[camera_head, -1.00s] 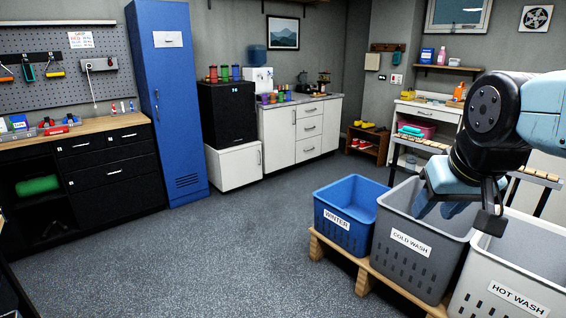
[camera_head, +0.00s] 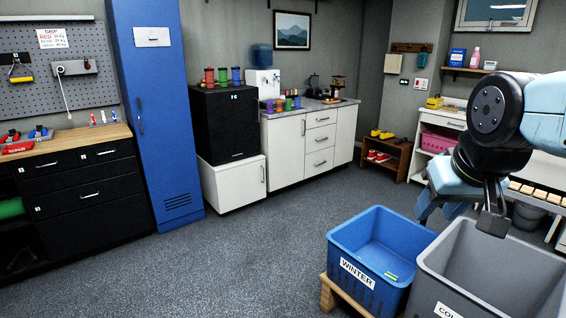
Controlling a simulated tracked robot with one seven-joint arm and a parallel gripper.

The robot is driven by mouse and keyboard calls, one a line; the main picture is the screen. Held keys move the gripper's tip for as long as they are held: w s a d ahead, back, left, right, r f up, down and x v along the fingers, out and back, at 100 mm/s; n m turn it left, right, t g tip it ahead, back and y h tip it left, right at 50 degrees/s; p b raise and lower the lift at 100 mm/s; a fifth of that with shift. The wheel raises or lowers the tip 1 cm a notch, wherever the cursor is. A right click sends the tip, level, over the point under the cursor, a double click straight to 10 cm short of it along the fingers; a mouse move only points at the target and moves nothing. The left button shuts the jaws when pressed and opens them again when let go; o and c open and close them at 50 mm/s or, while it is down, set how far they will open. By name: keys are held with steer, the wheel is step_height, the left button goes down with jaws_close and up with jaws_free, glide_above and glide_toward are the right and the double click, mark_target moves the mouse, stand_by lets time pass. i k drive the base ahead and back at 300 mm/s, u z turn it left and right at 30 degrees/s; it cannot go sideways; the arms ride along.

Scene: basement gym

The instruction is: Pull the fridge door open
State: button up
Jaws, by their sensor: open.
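A small black fridge (camera_head: 227,125) with a tiny lit display stands on a white cabinet (camera_head: 235,184) against the back wall, right of the blue locker. Its door looks closed. A dark handle cannot be made out clearly. Several coloured containers (camera_head: 222,75) stand on its top. My gripper (camera_head: 460,205) hangs at the right, above the grey and blue bins, far from the fridge and nearer to me. Its fingers point down, apart, with nothing seen between them.
A blue WINTER bin (camera_head: 372,262) and a grey bin (camera_head: 470,290) stand on a wooden pallet at the lower right. The tall blue locker (camera_head: 160,110) and black workbench (camera_head: 85,190) line the left. The grey floor (camera_head: 240,265) before the fridge is clear.

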mark_target(232, 116)
steer(key=z, duration=0.2)
steer(key=i, duration=0.45)
steer(key=u, duration=1.45)
steer(key=i, duration=2.9)
steer(key=z, duration=0.9)
